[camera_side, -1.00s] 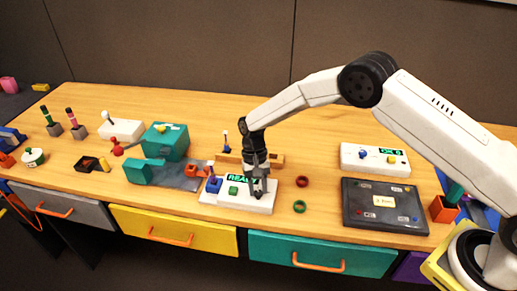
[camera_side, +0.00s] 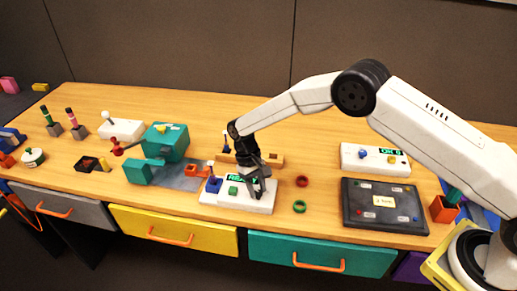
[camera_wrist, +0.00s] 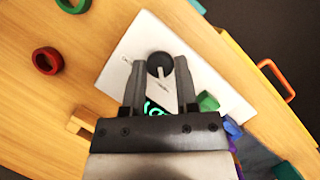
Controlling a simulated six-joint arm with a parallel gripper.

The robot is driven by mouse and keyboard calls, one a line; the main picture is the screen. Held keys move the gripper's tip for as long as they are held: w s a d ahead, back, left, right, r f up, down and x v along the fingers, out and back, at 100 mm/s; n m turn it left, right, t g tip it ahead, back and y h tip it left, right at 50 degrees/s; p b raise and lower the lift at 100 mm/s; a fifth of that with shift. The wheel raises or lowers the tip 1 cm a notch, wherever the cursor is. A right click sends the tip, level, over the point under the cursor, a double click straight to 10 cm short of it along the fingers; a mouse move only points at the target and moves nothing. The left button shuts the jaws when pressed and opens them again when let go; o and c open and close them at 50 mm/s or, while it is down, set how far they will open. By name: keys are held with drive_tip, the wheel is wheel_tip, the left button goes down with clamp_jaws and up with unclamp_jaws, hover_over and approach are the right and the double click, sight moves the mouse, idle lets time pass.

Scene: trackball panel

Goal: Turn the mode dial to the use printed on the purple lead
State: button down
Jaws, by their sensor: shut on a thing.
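The white panel (camera_side: 225,200) stands near the front edge of the table, with a lit green display (camera_side: 240,178). My gripper (camera_side: 259,195) is down at the panel's right part and shut on the mode dial. In the wrist view, the round black dial (camera_wrist: 159,62) with a pale pointer lies between my fingertips (camera_wrist: 160,82). Small print beside the dial is unreadable. A green button (camera_side: 233,190) and a blue part (camera_side: 213,184) sit on the panel's left. I cannot pick out a purple lead or its print.
Red (camera_side: 302,181) and green (camera_side: 299,206) rings lie between. A wooden block (camera_side: 276,159) stands behind the panel; a teal machine (camera_side: 165,140) stands left.

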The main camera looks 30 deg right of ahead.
drive_tip(key=shift+c, duration=1.8)
unclamp_jaws()
drive_tip(key=shift+r, duration=0.1)
drive_tip(key=v, duration=0.7)
drive_tip(key=shift+r, duration=0.3)
drive_tip(key=shift+w, duration=0.15)
drive_tip(key=s+d+r+t, duration=0.4)
drive_tip(key=s+d+r, duration=0.4)
drive_tip(key=s+d, duration=0.15)
drive_tip(key=s+d+t, duration=0.1)
drive_tip(key=s+d, duration=0.1)
drive_tip(key=s, duration=0.5)
drive_tip(key=s+d+t, duration=0.2)
drive_tip(key=s+d, duration=0.1)
drive_tip(key=s, duration=0.4)
drive_tip(key=shift+s+d+r, duration=0.15)
drive_tip(key=shift+d+r, duration=0.1)
drive_tip(key=shift+d, duration=0.05)
